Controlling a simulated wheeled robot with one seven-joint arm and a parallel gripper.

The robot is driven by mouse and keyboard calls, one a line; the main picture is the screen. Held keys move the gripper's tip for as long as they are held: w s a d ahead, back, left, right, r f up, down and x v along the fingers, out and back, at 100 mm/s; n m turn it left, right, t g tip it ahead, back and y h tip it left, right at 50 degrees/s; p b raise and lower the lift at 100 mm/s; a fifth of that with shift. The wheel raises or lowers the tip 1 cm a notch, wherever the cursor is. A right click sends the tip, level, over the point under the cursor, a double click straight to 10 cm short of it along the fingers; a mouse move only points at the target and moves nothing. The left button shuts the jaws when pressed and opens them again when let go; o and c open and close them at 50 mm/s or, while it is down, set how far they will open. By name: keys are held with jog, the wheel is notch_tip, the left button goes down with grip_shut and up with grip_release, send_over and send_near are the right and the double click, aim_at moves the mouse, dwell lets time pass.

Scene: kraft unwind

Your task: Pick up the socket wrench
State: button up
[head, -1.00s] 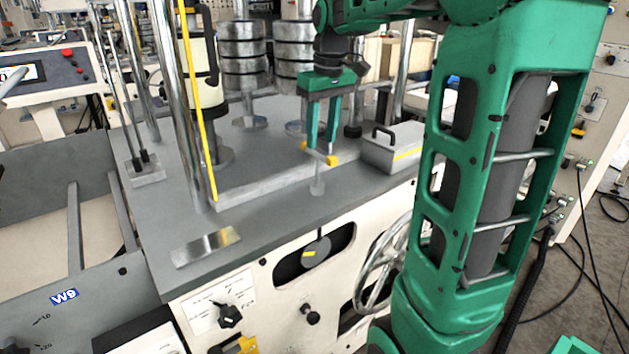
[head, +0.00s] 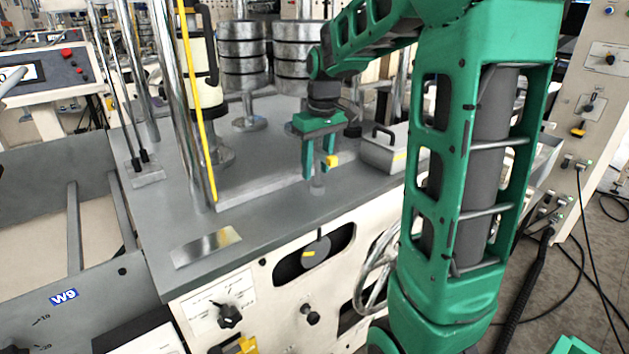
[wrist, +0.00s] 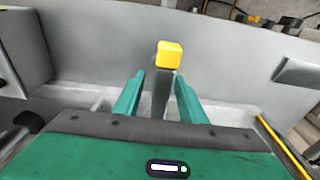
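The socket wrench appears as a grey bar with a yellow end (head: 333,160) over a short grey upright piece (head: 318,183) on the grey machine top. In the wrist view its yellow end (wrist: 169,53) and grey bar (wrist: 162,92) lie between my fingers. My gripper (head: 320,168) is pointed down over it, open, with one finger on each side of the bar. A gap shows at the left finger; whether the right finger touches it I cannot tell. The wrench's other end is hidden behind a finger and the palm.
A grey box with a handle (head: 393,150) stands close to the right of my gripper. A raised grey ledge (head: 255,190) runs along the top to the left. A shiny plate (head: 206,247) lies near the front edge. A yellow-striped post (head: 199,110) and metal rolls (head: 245,55) stand behind.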

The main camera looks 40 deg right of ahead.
jog(key=shift+c, duration=0.7)
grip_shut()
